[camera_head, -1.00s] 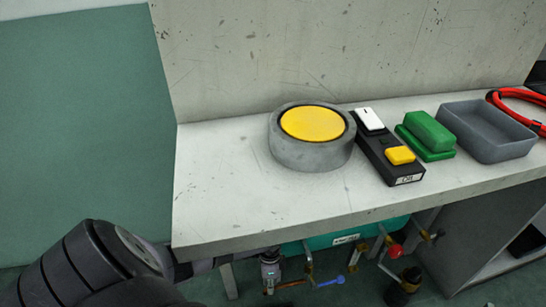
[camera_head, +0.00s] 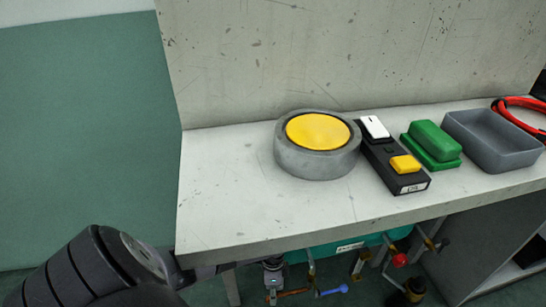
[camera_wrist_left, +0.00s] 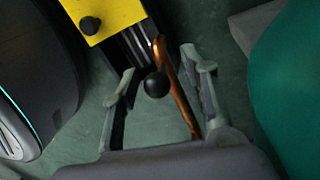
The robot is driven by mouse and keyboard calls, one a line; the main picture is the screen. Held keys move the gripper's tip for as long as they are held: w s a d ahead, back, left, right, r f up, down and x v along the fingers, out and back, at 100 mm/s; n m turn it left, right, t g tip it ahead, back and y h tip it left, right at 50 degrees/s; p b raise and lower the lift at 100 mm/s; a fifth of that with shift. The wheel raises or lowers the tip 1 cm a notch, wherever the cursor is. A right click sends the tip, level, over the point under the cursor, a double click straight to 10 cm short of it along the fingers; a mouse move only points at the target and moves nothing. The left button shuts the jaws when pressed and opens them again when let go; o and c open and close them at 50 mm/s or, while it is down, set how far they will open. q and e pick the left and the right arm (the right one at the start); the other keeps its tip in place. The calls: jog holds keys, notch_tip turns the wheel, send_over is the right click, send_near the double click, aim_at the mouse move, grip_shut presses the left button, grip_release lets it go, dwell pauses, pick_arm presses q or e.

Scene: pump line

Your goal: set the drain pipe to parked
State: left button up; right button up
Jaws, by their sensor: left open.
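In the left wrist view, a copper-coloured pipe (camera_wrist_left: 178,88), which looks like the drain pipe, runs between the fingers of my left gripper (camera_wrist_left: 158,64). A round black knob (camera_wrist_left: 157,85) sits by the pipe, also between the fingers. The gripper is open, with a finger on each side and a visible gap to the knob. Whether either finger touches the pipe is unclear. In the head view, a short copper pipe (camera_head: 294,292) shows under the bench, and my left arm reaches below the bench edge. My right gripper is not in view.
The bench (camera_head: 225,215) overhangs the work area. A teal tank (camera_head: 320,250) with a red knob (camera_head: 400,260) and a blue lever (camera_head: 331,292) is beneath it. In the wrist view, a yellow block (camera_wrist_left: 105,14) and the teal body (camera_wrist_left: 290,90) flank the gripper.

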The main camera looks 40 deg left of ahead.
pick_arm(q)
notch_tip(320, 180, up, 12)
jog(key=w+a, duration=0.1)
jog(key=shift+w+a, duration=0.3)
jog(key=shift+f, duration=0.1)
dwell(0.5)
